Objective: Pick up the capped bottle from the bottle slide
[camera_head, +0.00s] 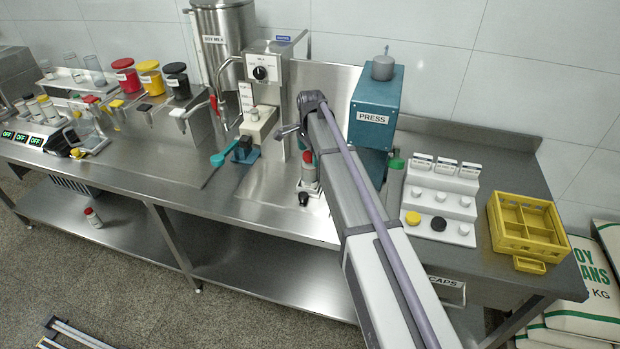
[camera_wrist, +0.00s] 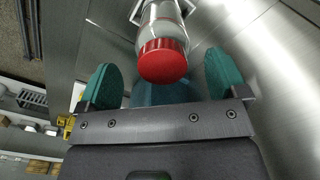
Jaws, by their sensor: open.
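The capped bottle (camera_wrist: 163,30) has a clear or pale body and a red cap. In the wrist view its cap points toward my gripper (camera_wrist: 164,80), which is open, with one teal finger on each side. The cap lies between the fingers in the picture, with visible gaps on both sides. I cannot tell how deep it is between them. In the head view a red-capped bottle (camera_head: 309,172) stands left of my arm, on the bench near the press. My arm hides part of that area, and the slide is hard to make out.
The teal press (camera_head: 375,110) stands behind my arm. To the right are a white cap rack (camera_head: 440,205) with yellow and black caps and a yellow crate (camera_head: 525,225). A steel filling machine (camera_head: 265,85) stands to the left. Another red-topped bottle (camera_head: 93,217) is on the lower shelf.

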